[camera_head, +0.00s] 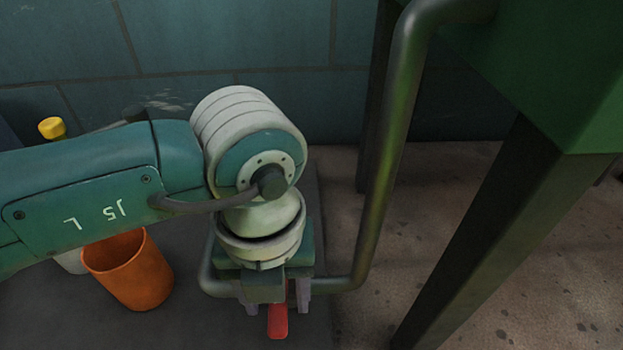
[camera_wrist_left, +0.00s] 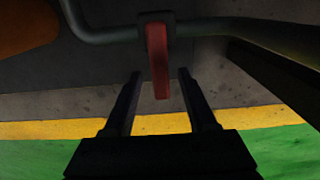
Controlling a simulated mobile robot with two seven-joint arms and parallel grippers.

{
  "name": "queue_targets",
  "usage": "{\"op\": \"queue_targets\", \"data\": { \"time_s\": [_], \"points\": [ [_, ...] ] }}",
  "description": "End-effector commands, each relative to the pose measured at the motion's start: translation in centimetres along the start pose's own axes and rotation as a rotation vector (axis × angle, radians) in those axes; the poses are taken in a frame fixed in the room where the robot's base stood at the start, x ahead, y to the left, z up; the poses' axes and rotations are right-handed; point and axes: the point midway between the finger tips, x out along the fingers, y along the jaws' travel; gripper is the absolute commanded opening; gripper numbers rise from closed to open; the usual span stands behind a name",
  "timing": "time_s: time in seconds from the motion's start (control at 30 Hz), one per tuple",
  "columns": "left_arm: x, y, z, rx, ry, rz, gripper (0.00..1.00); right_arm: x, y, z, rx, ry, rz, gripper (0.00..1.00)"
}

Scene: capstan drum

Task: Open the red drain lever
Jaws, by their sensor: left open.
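The red drain lever (camera_head: 278,321) shows below my left wrist in the head view, its upper part hidden by my gripper. In the left wrist view the red lever (camera_wrist_left: 157,62) hangs from a dark block on the grey pipe (camera_wrist_left: 100,36), its free end towards my fingers. My left gripper (camera_head: 279,308) is over the lever in the head view. In the left wrist view my left gripper (camera_wrist_left: 159,75) is open, with one finger on each side of the lever's free end and gaps to both. My right gripper is in neither view.
An orange bucket (camera_head: 129,272) stands left of the pipe on a dark mat. The grey pipe (camera_head: 388,150) rises to a green tank (camera_head: 560,60) on dark legs at the right. A yellow-capped container (camera_head: 51,128) is at the left. Bare floor lies between pipe and leg.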

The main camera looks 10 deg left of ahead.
Motion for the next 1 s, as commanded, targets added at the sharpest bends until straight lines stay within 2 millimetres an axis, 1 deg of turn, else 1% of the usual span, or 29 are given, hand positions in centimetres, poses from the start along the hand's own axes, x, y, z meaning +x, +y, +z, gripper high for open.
{"op": "queue_targets", "data": {
  "time_s": [0.17,0.27,0.6,0.7,1.0],
  "points": [
    [-0.10,-0.02,0.00,0.000,0.000,-0.001,0.57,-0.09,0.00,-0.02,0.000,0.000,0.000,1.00],
    [-0.11,-0.02,-0.01,0.000,0.000,-0.001,0.47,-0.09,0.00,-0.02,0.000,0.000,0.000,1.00],
    [-0.10,-0.02,-0.01,0.000,0.000,-0.001,0.09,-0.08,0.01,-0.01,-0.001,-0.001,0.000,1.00],
    [-0.10,-0.02,-0.01,0.000,0.000,-0.001,0.00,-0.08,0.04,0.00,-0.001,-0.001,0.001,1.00],
    [-0.09,-0.02,-0.02,0.000,0.001,-0.001,0.00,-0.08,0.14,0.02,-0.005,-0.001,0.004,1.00]
  ]
}}
